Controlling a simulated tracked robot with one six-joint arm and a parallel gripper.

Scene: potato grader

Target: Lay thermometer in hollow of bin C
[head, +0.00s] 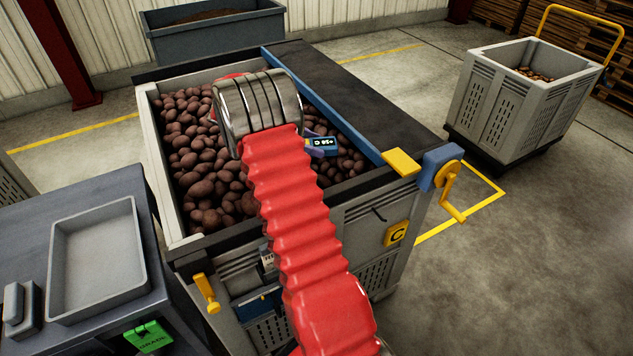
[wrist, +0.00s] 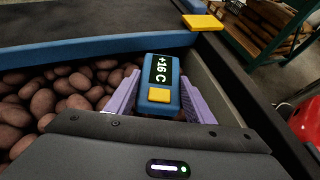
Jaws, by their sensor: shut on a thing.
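Bin C (head: 363,217) is a grey slatted bin with a yellow C plate (head: 396,233) on its front, filled with reddish-brown potatoes (head: 203,178). The thermometer (head: 324,144) is a blue block with a dark display and a yellow button. In the wrist view the thermometer (wrist: 148,97) reads +16 C. My gripper (wrist: 158,80) is shut on it, with a purple finger on each side. It is over the potatoes, near the bin's right wall in the wrist view; the height above them is unclear. My red-sleeved arm hides part of the potatoes, and I cannot make out the hollow.
A black cover (head: 345,90) with a blue edge spans the right part of the bin. A yellow crank (head: 452,190) stands at its right corner. A grey table with a tray (head: 128,240) is at left. Another potato bin (head: 508,112) stands back right, with clear floor between.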

